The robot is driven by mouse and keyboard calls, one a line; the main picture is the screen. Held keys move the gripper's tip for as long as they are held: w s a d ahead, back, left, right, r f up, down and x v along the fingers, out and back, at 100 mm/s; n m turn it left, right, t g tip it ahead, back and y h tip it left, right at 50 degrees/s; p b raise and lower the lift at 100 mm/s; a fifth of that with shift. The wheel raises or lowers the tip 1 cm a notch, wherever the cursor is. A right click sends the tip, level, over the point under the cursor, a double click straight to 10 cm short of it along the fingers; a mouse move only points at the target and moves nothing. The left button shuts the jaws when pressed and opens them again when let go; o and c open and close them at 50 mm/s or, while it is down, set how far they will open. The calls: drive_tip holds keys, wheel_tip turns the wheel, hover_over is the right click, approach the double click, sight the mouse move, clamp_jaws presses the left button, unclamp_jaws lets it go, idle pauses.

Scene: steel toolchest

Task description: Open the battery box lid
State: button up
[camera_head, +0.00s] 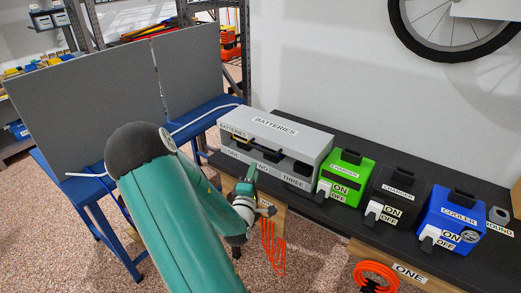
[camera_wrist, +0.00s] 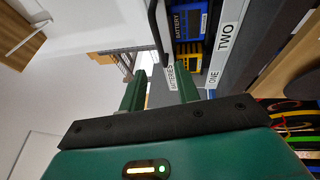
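The battery box (camera_head: 290,140) is a long grey case labelled BATTERIES on its top. It stands on the black bench, with ONE, TWO and THREE along its lower front. Dark openings and a black handle (camera_head: 262,150) show on its front. My gripper (camera_head: 251,172) is in front of the box's left half. In the wrist view my gripper (camera_wrist: 161,82) has its two green fingers apart with nothing between them. The black handle (camera_wrist: 158,35) is beyond the fingertips there, apart from them. A blue battery (camera_wrist: 187,22) shows inside the box beside the labels ONE and TWO.
An orange coiled cable (camera_head: 376,274) hangs at the bench front. A grey panel (camera_head: 90,100) on blue legs stands left.

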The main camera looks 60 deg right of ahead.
sight(260, 149)
drive_tip(key=x, duration=1.1)
drive_tip(key=shift+w+d, duration=0.1)
drive_tip(key=shift+d, duration=0.15)
clamp_jaws()
